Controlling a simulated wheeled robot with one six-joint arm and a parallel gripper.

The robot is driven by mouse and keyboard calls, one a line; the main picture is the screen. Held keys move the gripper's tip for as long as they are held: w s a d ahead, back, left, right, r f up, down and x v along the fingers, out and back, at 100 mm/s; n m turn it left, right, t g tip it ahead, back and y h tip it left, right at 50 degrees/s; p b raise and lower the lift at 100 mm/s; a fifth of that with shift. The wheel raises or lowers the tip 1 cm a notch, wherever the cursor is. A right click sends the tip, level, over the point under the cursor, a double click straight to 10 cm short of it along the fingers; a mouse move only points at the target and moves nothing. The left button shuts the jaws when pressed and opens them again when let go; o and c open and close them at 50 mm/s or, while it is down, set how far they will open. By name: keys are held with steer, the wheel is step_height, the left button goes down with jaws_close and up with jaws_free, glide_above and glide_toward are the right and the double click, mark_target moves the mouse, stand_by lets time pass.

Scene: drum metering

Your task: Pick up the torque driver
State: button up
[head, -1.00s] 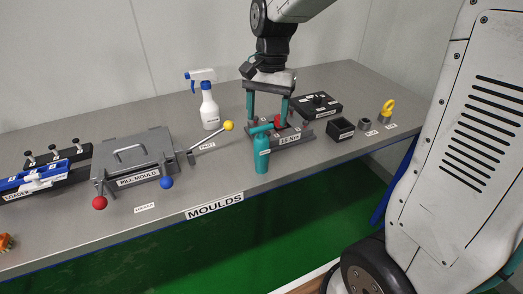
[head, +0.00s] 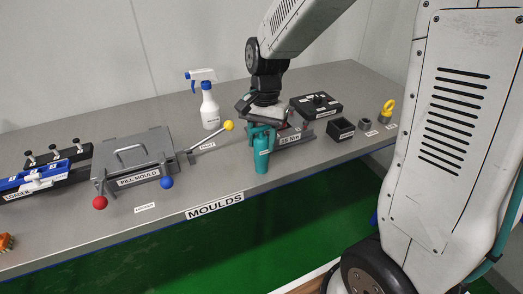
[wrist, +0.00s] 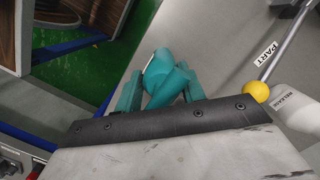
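The torque driver, a teal upright tool with a thick body and a white label, stands near the table's front edge in the head view (head: 262,158). My gripper (head: 262,138) is low over its top, and its teal fingers partly hide the driver's upper part. In the wrist view the driver (wrist: 163,72) lies between the two spread teal fingers of my gripper (wrist: 160,88). The fingers look open, one on each side. Any contact with the right finger is unclear.
A dark labelled stand (head: 298,136) is just behind and right of the driver. A pill mould (head: 134,158) with a yellow-knobbed lever (head: 228,126) is to the left. A spray bottle (head: 209,108) stands behind. A black open box (head: 340,129) is to the right.

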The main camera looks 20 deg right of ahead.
steer(key=c, duration=0.4)
steer(key=shift+r, duration=0.1)
steer(key=shift+c, duration=0.3)
